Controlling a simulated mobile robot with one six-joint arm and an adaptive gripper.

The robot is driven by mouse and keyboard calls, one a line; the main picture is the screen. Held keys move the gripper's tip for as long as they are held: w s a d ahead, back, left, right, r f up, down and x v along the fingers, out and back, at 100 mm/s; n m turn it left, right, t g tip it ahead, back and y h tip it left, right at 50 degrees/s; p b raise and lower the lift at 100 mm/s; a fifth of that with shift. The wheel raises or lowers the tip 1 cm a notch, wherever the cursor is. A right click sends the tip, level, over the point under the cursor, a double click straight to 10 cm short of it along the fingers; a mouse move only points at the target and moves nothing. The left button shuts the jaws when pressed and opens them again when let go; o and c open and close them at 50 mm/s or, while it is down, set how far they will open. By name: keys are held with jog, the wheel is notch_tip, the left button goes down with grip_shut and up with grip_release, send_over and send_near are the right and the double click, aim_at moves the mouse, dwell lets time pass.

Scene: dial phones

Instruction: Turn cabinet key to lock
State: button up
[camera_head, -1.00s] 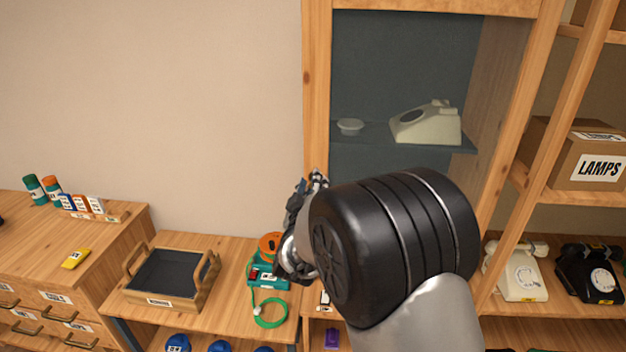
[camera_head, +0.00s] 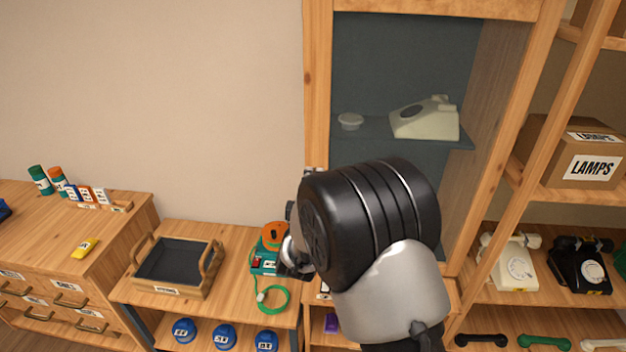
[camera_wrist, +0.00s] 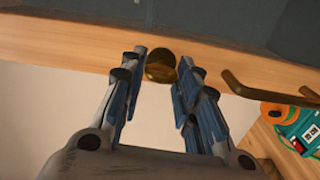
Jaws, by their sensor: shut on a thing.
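The glass-fronted cabinet (camera_head: 317,90) has a pale wood frame and stands right of centre in the head view. In the wrist view, a round brass key piece (camera_wrist: 160,66) sits at the wooden door frame (camera_wrist: 75,40), between the two blue-grey fingers of my gripper (camera_wrist: 163,58). The fingers are closed in on it from both sides. Its exact turn angle is hard to read. In the head view my dark wrist and arm hide the key and most of the gripper.
A brass bar handle (camera_wrist: 265,92) is close right of the fingers in the wrist view. A cream phone (camera_head: 425,120) stands inside the cabinet. A teal device with orange top (camera_head: 272,240), a tray (camera_head: 176,289) and a bench are lower left. Shelves with phones are right.

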jog(key=shift+n, duration=0.4)
jog(key=o, duration=1.1)
jog(key=shift+c, duration=0.2)
jog(key=s, duration=1.2)
jog(key=shift+a, duration=0.2)
